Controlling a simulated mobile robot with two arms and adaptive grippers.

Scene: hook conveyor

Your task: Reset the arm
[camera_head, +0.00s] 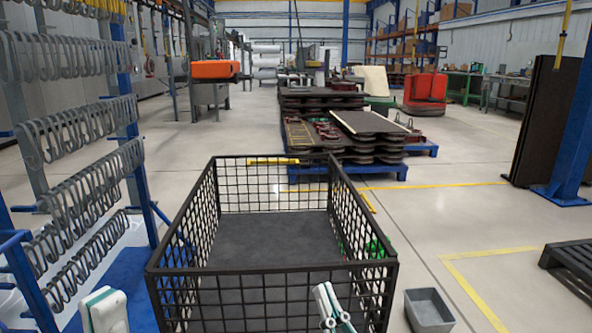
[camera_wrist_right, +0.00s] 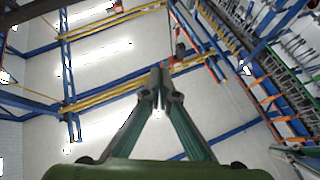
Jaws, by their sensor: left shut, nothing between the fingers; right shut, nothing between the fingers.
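My right gripper (camera_head: 328,290) points up at the near side of the black wire basket, in front of its near wall. In the right wrist view my right gripper (camera_wrist_right: 160,80) has its fingertips together with nothing between them, and the ceiling is behind. My left gripper (camera_head: 103,300) is at the lower left of the head view, beside the hook rack. It is shut, with nothing seen in it, and its lower part is cut off by the picture edge.
The black wire basket (camera_head: 270,274) stands before me with a bare dark floor. A rack with rows of grey hooks (camera_head: 80,190) stands at the left. A grey bin (camera_head: 429,308) is on the floor at the right. Dark stacks on blue pallets (camera_head: 375,173) lie beyond the basket.

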